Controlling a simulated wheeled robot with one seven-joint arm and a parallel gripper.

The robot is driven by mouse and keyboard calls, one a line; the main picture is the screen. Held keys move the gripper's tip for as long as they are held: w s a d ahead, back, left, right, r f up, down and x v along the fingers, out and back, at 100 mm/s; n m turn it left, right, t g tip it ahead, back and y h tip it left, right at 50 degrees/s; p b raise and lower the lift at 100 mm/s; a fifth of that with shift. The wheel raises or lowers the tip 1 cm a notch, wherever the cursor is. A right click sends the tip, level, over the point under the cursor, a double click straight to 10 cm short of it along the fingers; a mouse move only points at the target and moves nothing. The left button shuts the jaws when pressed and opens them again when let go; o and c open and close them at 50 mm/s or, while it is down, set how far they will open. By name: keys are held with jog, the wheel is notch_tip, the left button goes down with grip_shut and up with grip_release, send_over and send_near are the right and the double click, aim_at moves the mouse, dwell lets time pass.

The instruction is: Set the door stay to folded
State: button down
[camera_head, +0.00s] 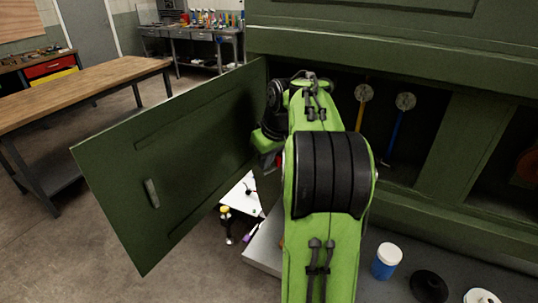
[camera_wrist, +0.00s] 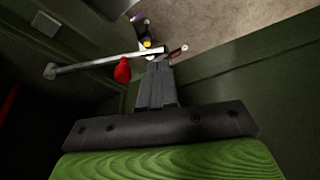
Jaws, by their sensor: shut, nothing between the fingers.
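The door stay (camera_wrist: 95,64) shows in the wrist view as a thin pale metal bar. It runs from a round pivot at the left to an end close to my fingertips. A red grip or tab (camera_wrist: 122,70) hangs at the bar, left of my fingers. My gripper (camera_wrist: 159,63) is shut, with its fingertips just by the bar's right end; I cannot tell whether they touch it. The open green door (camera_head: 165,165) stands swung out to the left of the compartment. In the head view my arm hides the gripper and most of the stay.
The green compartment holds a yellow-handled tool (camera_head: 361,110) and a blue-handled tool (camera_head: 398,130). A white and blue jar (camera_head: 386,262) and a black disc (camera_head: 428,287) sit on the grey surface in front. A bottle (camera_head: 226,222) stands below the door. A wooden workbench (camera_head: 80,92) is at left.

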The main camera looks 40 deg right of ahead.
jog(key=shift+w+f, duration=0.2)
jog(key=shift+f, duration=0.3)
jog(key=shift+s, duration=0.1)
